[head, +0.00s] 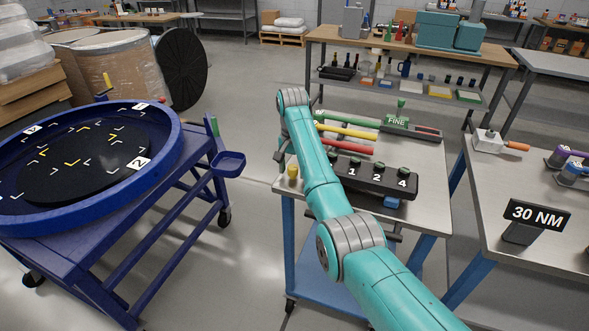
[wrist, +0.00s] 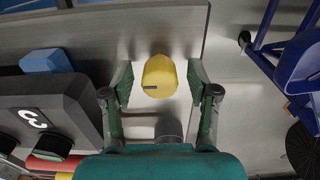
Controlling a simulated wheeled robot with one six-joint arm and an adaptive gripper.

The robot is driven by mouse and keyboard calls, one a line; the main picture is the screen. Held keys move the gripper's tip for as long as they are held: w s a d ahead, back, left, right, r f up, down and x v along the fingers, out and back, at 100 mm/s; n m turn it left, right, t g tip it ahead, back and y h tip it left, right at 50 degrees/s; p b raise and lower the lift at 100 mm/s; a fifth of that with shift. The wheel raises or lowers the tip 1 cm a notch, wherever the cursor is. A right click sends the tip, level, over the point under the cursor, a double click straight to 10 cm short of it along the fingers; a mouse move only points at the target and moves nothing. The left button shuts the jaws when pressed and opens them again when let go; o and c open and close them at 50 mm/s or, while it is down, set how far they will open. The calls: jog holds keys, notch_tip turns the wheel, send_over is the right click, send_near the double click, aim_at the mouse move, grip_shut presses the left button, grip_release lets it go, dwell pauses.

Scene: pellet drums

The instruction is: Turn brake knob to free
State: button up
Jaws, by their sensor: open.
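A short yellow cylinder (wrist: 160,76) with a dark mark on its side stands near the edge of the grey metal table. It also shows in the head view (head: 292,172), at the table's left corner. I see no label naming it as the brake knob. My gripper (wrist: 160,84) is open, with one green finger on each side of the cylinder. Gaps show between the fingers and the cylinder in the wrist view. In the head view my gripper cannot be made out clearly.
A dark box with numbered knobs (head: 372,180) and a blue block (head: 391,202) stand beside it. Coloured bars and a green FINE block (head: 397,123) lie behind. A blue round turntable cart (head: 60,215) stands left, across clear floor. A 30 NM sign (head: 537,214) stands right.

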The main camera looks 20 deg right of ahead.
jog(key=shift+f, duration=0.25)
grip_shut()
